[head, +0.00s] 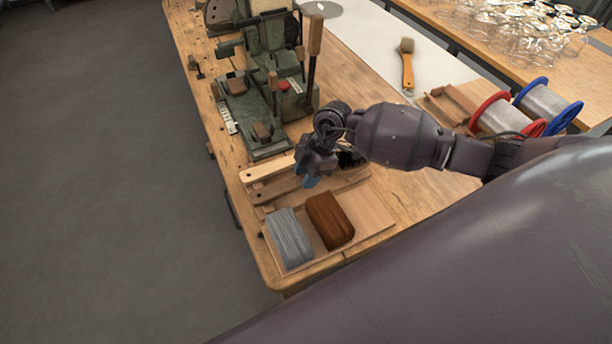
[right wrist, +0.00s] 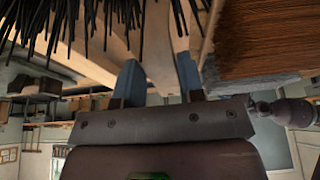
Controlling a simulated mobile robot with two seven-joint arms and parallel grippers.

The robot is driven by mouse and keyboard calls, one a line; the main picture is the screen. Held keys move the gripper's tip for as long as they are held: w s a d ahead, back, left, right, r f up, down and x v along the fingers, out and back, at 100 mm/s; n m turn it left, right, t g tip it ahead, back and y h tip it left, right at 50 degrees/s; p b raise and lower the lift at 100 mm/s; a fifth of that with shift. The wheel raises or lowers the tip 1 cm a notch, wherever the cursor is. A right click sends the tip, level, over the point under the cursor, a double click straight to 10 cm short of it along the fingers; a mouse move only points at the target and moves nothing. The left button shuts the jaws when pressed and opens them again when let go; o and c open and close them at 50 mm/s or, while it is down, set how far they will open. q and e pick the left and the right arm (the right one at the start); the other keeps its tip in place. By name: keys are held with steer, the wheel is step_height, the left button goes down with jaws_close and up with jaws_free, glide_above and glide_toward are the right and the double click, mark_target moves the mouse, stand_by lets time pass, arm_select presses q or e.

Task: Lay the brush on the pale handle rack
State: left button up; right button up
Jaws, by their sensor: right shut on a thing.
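The brush shows its black bristles (head: 350,158) just right of my right gripper (head: 309,180) in the head view. In the right wrist view its dark bristles (right wrist: 95,22) hang across the top left. My right gripper is shut on the brush, low over the near end of the bench; its blue fingertips (right wrist: 159,78) stand either side of pale wood. Left of the gripper lie a pale wooden bar (head: 266,168) and a browner one (head: 274,190), both with end holes. My gripper hides where the brush handle meets the pale handle rack, so contact cannot be told. My left gripper is out of view.
A grey bundle (head: 289,238) and a brown bristle block (head: 330,221) lie on a wooden board at the near corner. A green machine (head: 285,95) stands behind. An orange-handled tool (head: 407,68), wire spools (head: 497,114) and glassware (head: 520,30) are farther right.

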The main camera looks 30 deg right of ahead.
steer(key=shift+f, duration=0.4)
steer(key=shift+f, duration=0.1)
steer(key=o, duration=1)
steer(key=shift+c, duration=0.2)
steer(key=shift+d+r, duration=0.1)
steer(key=shift+r, duration=0.3)
steer(key=p+v, duration=0.1)
steer(key=v, duration=1)
steer(key=shift+r, duration=0.15)
steer(key=shift+d, duration=0.1)
